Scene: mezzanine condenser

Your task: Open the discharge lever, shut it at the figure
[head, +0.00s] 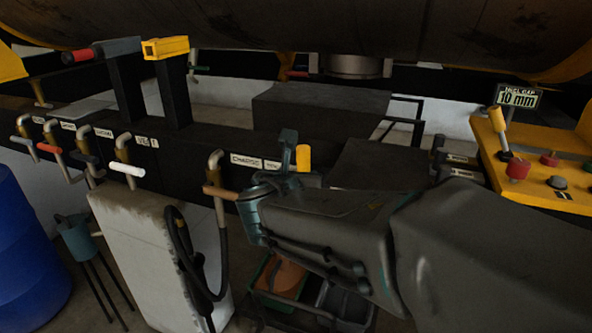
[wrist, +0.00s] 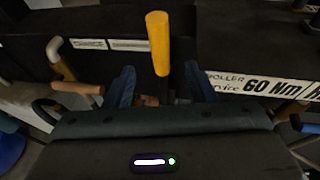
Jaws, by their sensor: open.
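A lever with a yellow grip (wrist: 158,43) stands between the two fingers of my gripper (wrist: 160,88) in the wrist view. In the head view its yellow grip (head: 303,158) shows just beyond my gripper (head: 272,178). My jaws are open around the lever; contact is not visible, and its lower part is hidden. I cannot tell for sure that it is the discharge lever. A small sign (head: 518,97) at the right reads "10 mm"; its upper line is too small to read surely.
A bent pipe with a brown handle (head: 220,192) is left of my gripper, beside a label resembling "CHARGE" (head: 245,161). Several coloured handles line the dark beam further left. A yellow control panel (head: 540,165) stands right. A label reading "60 Nm" (wrist: 275,88) lies right of my fingers.

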